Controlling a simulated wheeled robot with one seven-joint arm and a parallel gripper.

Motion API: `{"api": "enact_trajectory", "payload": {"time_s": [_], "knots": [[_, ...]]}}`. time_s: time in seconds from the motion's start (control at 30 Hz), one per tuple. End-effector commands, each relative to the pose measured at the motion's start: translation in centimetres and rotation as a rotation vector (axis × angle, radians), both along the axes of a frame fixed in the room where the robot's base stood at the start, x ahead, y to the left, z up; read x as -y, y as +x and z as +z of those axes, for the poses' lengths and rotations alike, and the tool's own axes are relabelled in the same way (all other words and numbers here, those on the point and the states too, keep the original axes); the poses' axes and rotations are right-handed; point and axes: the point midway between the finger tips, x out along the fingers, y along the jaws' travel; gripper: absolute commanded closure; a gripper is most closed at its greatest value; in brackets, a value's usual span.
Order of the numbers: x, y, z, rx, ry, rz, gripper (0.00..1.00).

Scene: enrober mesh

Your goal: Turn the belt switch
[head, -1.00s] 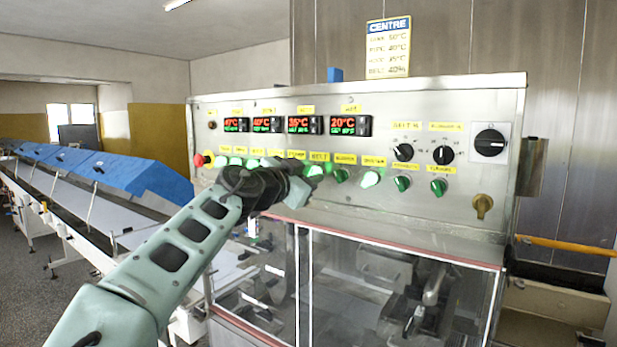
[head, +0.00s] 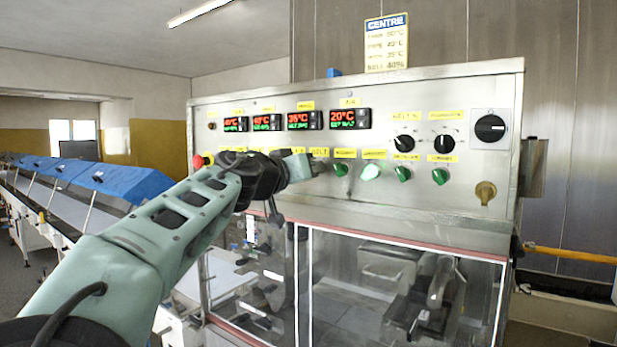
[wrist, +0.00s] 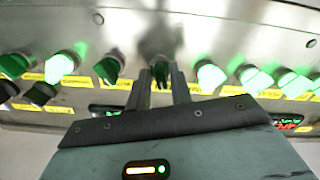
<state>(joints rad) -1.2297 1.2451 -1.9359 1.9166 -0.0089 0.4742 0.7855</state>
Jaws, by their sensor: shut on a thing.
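The belt switch is a green knob under the yellow "BELT" label (head: 320,153) on the steel control panel. In the head view my gripper (head: 318,168) covers it. In the wrist view the belt switch (wrist: 160,72) is between the two fingers of my gripper (wrist: 160,82), which are shut on it.
Neighbouring green knobs stand close on both sides, such as the blower knob (head: 341,169) and a brightly lit knob (head: 370,172). Black dials (head: 404,143) sit to the right. A red emergency button (head: 198,161) is at the left. A glass-fronted cabinet (head: 400,280) lies below.

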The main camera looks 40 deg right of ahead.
Motion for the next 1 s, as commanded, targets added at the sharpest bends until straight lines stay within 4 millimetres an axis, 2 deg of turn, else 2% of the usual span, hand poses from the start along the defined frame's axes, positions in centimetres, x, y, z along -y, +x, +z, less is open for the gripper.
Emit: {"api": "enact_trajectory", "payload": {"time_s": [0.4,0.97,1.0], "knots": [[-0.04,-0.01,-0.09,-0.188,-0.066,0.0,1.0],[-0.04,0.0,-0.04,-0.218,-0.079,0.001,1.0],[-0.04,0.0,-0.04,-0.218,-0.079,0.001,0.73]]}}
